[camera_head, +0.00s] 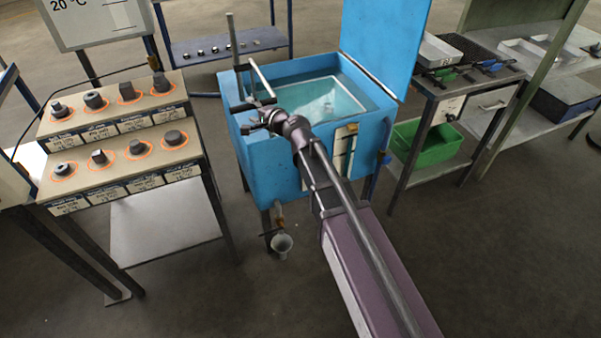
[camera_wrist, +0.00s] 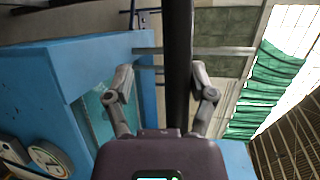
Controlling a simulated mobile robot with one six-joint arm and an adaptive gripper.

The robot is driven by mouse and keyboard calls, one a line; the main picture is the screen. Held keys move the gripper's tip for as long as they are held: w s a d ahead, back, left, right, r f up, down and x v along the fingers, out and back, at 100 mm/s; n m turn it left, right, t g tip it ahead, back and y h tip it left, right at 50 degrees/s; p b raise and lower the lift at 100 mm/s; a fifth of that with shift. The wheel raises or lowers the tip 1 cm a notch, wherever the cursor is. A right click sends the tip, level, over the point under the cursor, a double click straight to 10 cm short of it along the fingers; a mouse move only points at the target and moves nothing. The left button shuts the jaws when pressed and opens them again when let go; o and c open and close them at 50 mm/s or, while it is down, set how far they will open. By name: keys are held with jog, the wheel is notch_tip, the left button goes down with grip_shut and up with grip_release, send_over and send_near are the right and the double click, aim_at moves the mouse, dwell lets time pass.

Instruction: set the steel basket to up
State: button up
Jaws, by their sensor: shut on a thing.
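The blue tank (camera_head: 262,160) stands in the middle of the head view with its lid (camera_head: 385,40) raised. It holds greenish water. A pale rectangular outline (camera_head: 322,100) shows in the water; I cannot tell whether it is the steel basket. A grey upright post (camera_head: 232,50) and a slanted bar (camera_head: 261,78) stand at the tank's left side. My gripper (camera_head: 262,112) is at the tank's front left rim, near the lower end of the bar. In the wrist view a dark bar (camera_wrist: 178,60) runs between the fingers of my gripper (camera_wrist: 165,95), which is shut on it.
A rack of dark metal parts (camera_head: 115,130) stands at the left. At the right are a bench with tools (camera_head: 470,65) and a green bin (camera_head: 425,143). A small funnel-like cup (camera_head: 282,243) hangs under the tank. The floor in front is clear.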

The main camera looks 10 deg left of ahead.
jog(key=shift+f+b, duration=4.45)
jog(key=shift+f, duration=0.4)
jog(key=r+p+v, duration=0.1)
jog(key=p+v, duration=0.2)
jog(key=v, duration=1.1)
jog(key=s+d+f+n+g+b, duration=0.2)
jog(key=d+f+n+g, duration=0.1)
jog(key=n, duration=0.5)
jog(key=shift+d+f, duration=0.75)
jog(key=shift+f, duration=0.15)
jog(key=shift+a+y+b, duration=0.1)
jog(key=shift+y+b, duration=0.2)
jog(key=shift+b, duration=0.05)
jog(key=w+a+m+t+y+b, duration=0.1)
jog(key=m+b, duration=0.1)
jog(key=a+m+t+b, duration=0.1)
jog(key=m+t+b, duration=0.1)
jog(key=b, duration=0.1)
jog(key=w+a+m+t+y+b, duration=0.1)
jog(key=a+m+t+b, duration=0.1)
jog(key=b, duration=0.1)
jog(key=shift+w+a+r+y, duration=0.1)
jog(key=shift+w+r+y, duration=0.1)
jog(key=shift+w+y, duration=0.15)
